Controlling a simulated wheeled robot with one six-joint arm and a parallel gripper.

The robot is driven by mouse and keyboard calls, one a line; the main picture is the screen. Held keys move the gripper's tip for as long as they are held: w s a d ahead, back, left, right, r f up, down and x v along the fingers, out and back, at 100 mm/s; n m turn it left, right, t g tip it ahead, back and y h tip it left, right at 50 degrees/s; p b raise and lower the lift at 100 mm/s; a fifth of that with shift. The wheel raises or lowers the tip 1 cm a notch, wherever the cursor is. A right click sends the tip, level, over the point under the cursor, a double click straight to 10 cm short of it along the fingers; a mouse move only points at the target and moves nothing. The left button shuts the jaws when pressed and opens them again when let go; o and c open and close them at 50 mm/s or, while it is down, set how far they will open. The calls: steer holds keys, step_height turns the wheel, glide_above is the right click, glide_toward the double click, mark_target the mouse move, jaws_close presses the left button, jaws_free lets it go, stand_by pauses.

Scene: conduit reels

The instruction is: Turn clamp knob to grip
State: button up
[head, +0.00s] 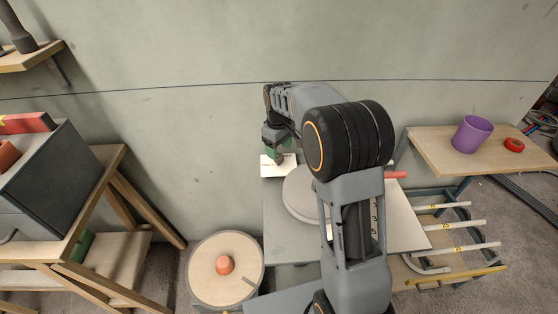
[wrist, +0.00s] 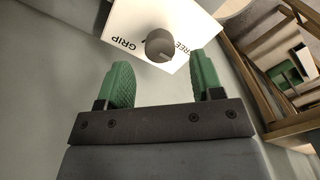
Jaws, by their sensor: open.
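The clamp knob (wrist: 159,46) is a small dark grey round knob on a white label plate (wrist: 125,22) printed GRIP and FREE. In the wrist view it lies just beyond and between the green fingertips of my gripper (wrist: 162,75). The fingers are open, one on each side, and seem apart from the knob. Which word the knob points to is not clear. In the head view my gripper (head: 279,146) is over the white plate (head: 270,168) at the back left corner of the grey bench (head: 280,236). The knob shows there (head: 279,158) only as a small dark spot.
A pale round disc (head: 297,196) lies on the bench, partly behind my arm. A wooden reel (head: 207,266) with an orange hub stands left of the bench. A purple cup (head: 472,134) and red ring (head: 514,145) sit on the right table. The wall is close behind.

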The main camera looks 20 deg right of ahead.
mark_target(279, 156)
steer(key=shift+f+b, duration=0.3)
steer(key=shift+f, duration=2.25)
steer(key=shift+c, duration=0.2)
steer(key=c, duration=0.9)
